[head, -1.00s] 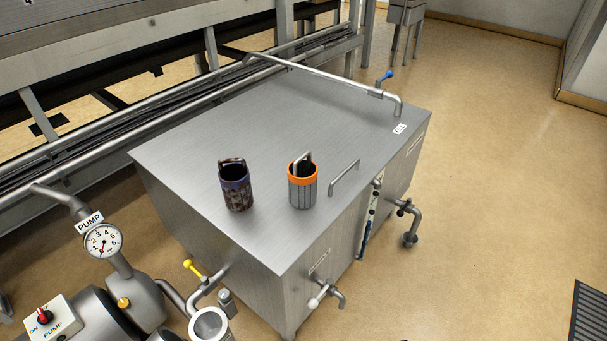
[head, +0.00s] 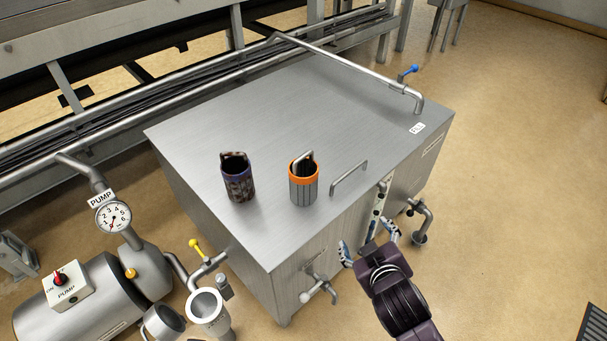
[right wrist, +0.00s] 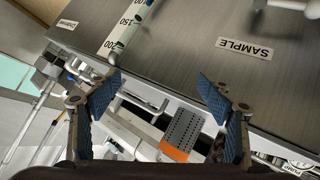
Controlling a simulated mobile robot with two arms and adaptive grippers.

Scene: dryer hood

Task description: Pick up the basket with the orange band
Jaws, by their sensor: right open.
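The basket with the orange band (head: 303,183) stands upright on the steel tank top, a grey ribbed cylinder with an orange rim and a metal handle. It also shows in the right wrist view (right wrist: 182,133), between and beyond the fingers. A second basket (head: 237,180), dark and mottled with a purplish band, stands to its left. My right gripper (head: 368,240) is open and empty, in front of the tank's right side, to the right of and nearer than the orange-banded basket. In the right wrist view the two blue-padded fingers (right wrist: 160,92) are spread wide. My left gripper is not in view.
The steel tank (head: 285,110) has a raised handle bar (head: 349,176) just right of the orange-banded basket. A pipe with a blue valve (head: 409,73) crosses the back right. Taps (head: 318,287) stick out in front. A pump (head: 95,300) stands at left.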

